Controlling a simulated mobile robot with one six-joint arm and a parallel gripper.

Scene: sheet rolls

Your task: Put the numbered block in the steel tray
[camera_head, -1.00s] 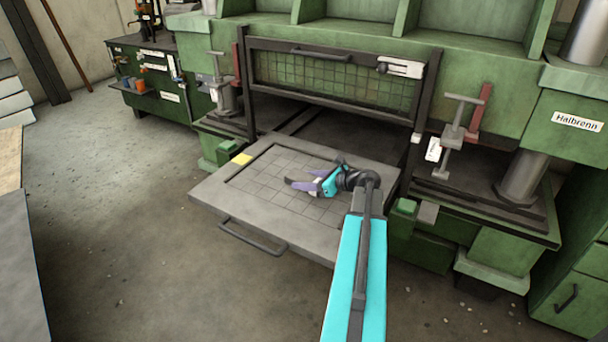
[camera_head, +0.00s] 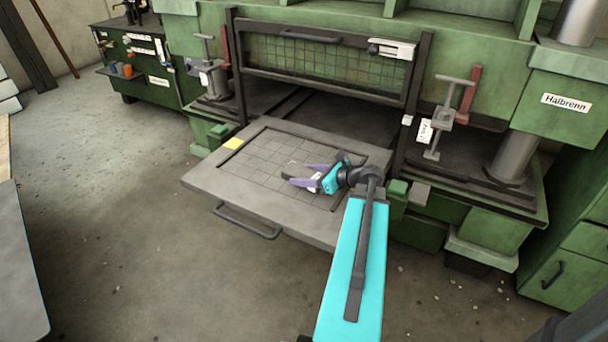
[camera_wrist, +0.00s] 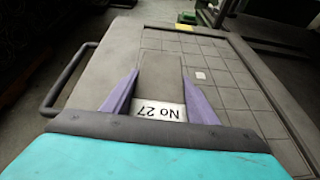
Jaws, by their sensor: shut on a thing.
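The numbered block (camera_wrist: 161,76) is dark grey with a white label reading "No 27", upside down in the wrist view. My gripper (camera_wrist: 160,77) is shut on it, one purple finger along each side. In the head view my gripper (camera_head: 297,175) is over the right part of a grey gridded plate (camera_head: 213,185), fingers pointing left. The plate has a border around the grid and a dark front handle. I cannot tell whether the block touches the plate. No other clear tray shows; I cannot tell whether this plate is the steel tray.
A green press stands behind the plate, with a mesh guard (camera_head: 330,68) above its dark opening. Clamp-like stands (camera_head: 440,122) rise at both sides. A yellow patch (camera_head: 233,143) marks the plate's left corner. A grey surface (camera_head: 18,270) lies at the left edge. The floor (camera_head: 110,220) between is clear.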

